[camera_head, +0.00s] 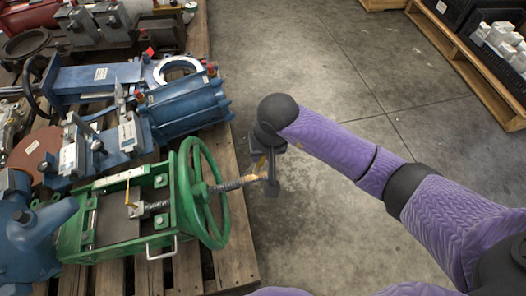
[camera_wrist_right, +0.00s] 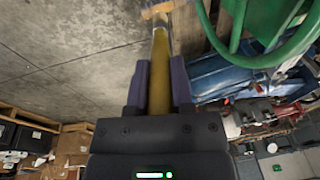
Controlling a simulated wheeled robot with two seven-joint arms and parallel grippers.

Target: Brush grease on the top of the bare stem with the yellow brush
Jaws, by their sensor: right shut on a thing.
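The green valve (camera_head: 105,225) lies on a wooden pallet, with its green handwheel (camera_head: 190,190) facing right. The bare threaded stem (camera_head: 236,184) sticks out to the right through the wheel hub. My right gripper (camera_head: 268,168) is at the stem's outer end. In the right wrist view, its fingers (camera_wrist_right: 159,85) are shut on the yellow handle of the brush (camera_wrist_right: 160,70). My left gripper is out of view.
Blue valve parts (camera_head: 185,105) and other tagged fittings crowd the pallet (camera_head: 238,235) behind and left of the green valve. The concrete floor (camera_head: 330,75) right of the pallet is clear. Another pallet with dark crates (camera_head: 487,55) stands at the upper right.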

